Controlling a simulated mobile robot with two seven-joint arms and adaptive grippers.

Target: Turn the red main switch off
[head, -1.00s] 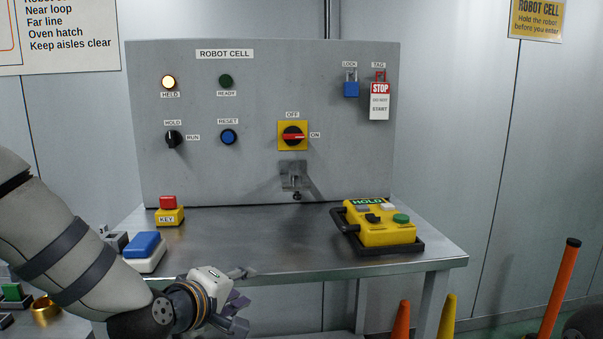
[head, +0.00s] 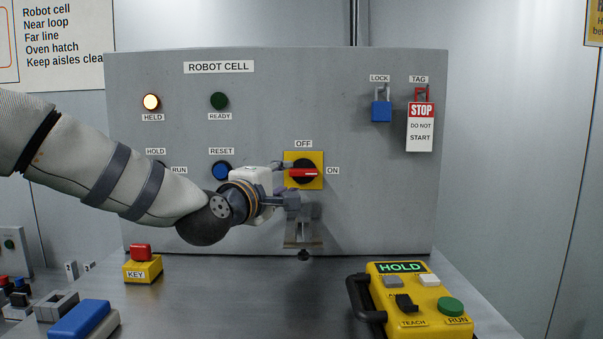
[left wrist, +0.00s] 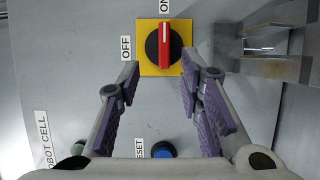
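The red main switch (head: 303,173) is a red handle on a black disc with a yellow plate, on the grey ROBOT CELL panel. Its handle lies level and points at the ON label (head: 333,170); the OFF label (head: 303,144) is above. In the left wrist view the red handle (left wrist: 164,48) points up toward ON. My left gripper (head: 288,183) is open just left of the switch, with its fingers spread toward it. In the left wrist view the fingers (left wrist: 158,75) straddle the near side of the plate, and nothing is between them. My right gripper is not in view.
A blue RESET button (head: 221,171) and lit HELD lamp (head: 151,102) are on the panel. A metal bracket (head: 303,232) sits below the switch. A blue padlock (head: 381,110) and STOP tag (head: 421,127) hang right. A yellow pendant (head: 415,300) lies on the bench.

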